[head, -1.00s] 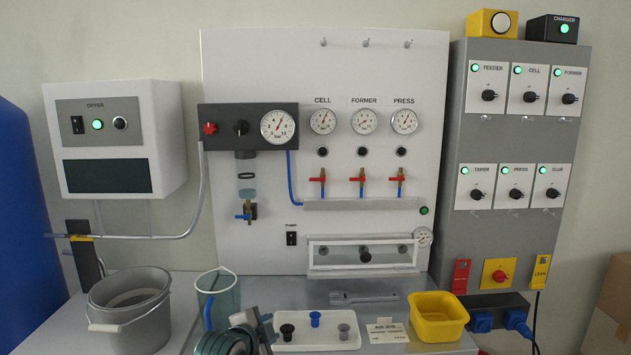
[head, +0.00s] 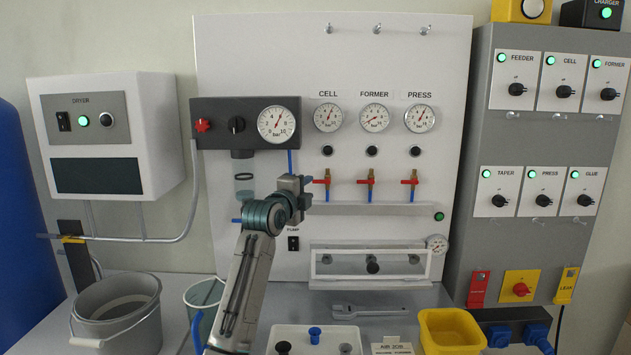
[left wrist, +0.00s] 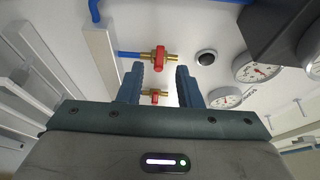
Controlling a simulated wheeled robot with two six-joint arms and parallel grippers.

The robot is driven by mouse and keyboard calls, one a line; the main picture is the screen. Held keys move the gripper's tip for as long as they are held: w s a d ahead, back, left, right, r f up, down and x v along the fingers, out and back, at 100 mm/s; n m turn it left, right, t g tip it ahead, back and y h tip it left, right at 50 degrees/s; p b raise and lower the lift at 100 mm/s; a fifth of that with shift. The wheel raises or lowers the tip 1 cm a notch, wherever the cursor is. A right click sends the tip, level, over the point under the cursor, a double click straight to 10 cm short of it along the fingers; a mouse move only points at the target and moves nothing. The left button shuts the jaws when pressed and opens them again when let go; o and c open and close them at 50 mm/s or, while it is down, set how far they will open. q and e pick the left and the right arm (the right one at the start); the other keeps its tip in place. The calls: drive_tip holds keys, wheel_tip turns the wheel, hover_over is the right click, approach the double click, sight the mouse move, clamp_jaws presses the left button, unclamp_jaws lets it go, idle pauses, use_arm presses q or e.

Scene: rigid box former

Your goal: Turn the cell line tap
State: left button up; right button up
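The cell line tap (head: 322,182) has a red handle on a brass body, under the CELL gauge (head: 328,118) on the white panel. Its handle lies crosswise to the upright pipe. My left gripper (head: 304,190) is raised just left of this tap in the head view. In the left wrist view my left gripper (left wrist: 159,72) is open and empty; the cell line tap (left wrist: 160,58) shows just past the fingertips, in line with the gap. The former tap (left wrist: 153,96) shows farther off between the fingers. I cannot tell whether anything touches. My right gripper is not in view.
The former tap (head: 371,182) and press tap (head: 409,182) stand to the right, above a grey rail (head: 385,210). The dark regulator block (head: 210,128) is up left. A bucket (head: 120,318), yellow bin (head: 450,332) and wrench (head: 375,311) are on the bench.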

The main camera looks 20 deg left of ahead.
sight(317, 182)
use_arm(q)
drive_tip(key=w, duration=0.3)
drive_tip(key=w+p, duration=0.1)
drive_tip(key=w, duration=0.1)
drive_tip(key=shift+w+d, duration=0.35)
clamp_jaws()
